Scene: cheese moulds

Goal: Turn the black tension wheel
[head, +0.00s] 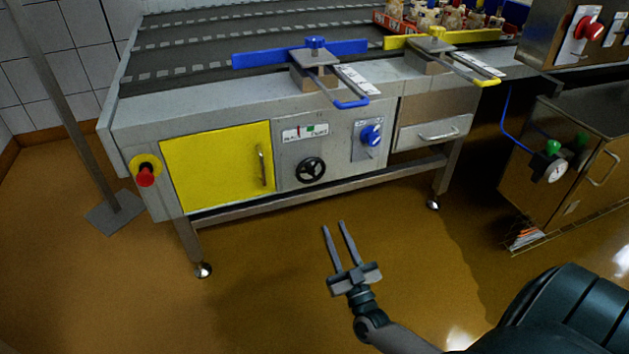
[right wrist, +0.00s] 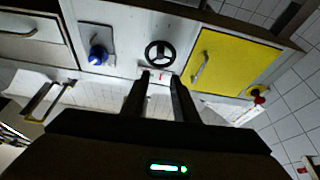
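The black tension wheel (head: 310,170) is a small spoked handwheel on the front panel of the grey conveyor machine, between the yellow door and the blue knob. It also shows in the right wrist view (right wrist: 160,54), just beyond my fingertips. My right gripper (head: 333,226) is open and empty, with two long grey fingers apart. In the head view it is in front of the machine, below and a little right of the wheel, not touching it. In the right wrist view its fingers (right wrist: 159,75) point toward the wheel. My left gripper is not in view.
The yellow door (head: 215,167) with its handle is left of the wheel, and a red emergency button (head: 145,177) is further left. A blue knob (head: 371,135) is right of the wheel. A metal rail (head: 330,187) runs below. The floor in front is clear.

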